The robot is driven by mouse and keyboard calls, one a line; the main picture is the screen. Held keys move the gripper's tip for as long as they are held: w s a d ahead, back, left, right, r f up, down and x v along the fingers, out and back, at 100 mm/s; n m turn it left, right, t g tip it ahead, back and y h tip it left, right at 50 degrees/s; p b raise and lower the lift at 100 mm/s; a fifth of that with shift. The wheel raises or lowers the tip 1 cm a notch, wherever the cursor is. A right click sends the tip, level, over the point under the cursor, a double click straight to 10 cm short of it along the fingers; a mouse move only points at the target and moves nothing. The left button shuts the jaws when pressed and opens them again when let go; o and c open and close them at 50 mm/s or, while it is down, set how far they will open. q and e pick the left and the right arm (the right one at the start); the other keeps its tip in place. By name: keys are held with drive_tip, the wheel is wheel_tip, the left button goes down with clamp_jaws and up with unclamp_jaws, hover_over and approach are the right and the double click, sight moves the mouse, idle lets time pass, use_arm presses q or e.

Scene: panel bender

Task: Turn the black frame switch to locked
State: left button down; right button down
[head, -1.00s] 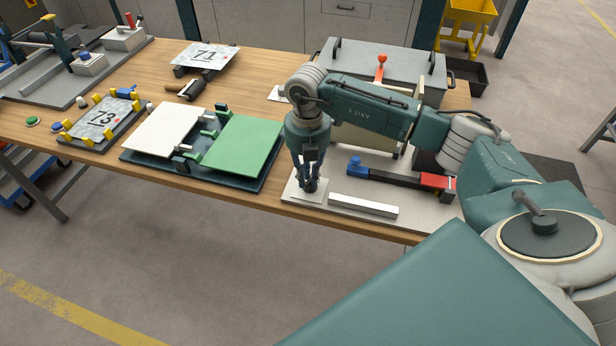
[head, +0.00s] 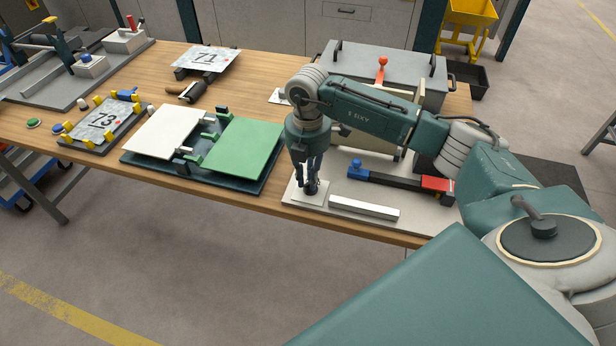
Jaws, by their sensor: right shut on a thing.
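My right gripper (head: 311,186) points straight down at the front left of a light base plate (head: 420,222), over a small pale square plate (head: 306,198). Its fingers are shut on a small dark knob, which I take to be the black frame switch (head: 311,189). The fingers hide most of the switch, so I cannot tell which way it is turned. My left gripper is not in view.
A white bar (head: 364,208) and a black bar with blue and red ends (head: 400,183) lie right of the gripper. A fixture with white and green panels (head: 243,147) stands left. A grey box with an orange-knobbed lever (head: 381,70) stands behind my arm.

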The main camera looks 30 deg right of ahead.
drive_tip(key=shift+r, duration=0.1)
drive_tip(key=c, duration=1.7)
unclamp_jaws()
drive_tip(key=shift+o, duration=0.2)
wheel_tip(320, 180, up, 12)
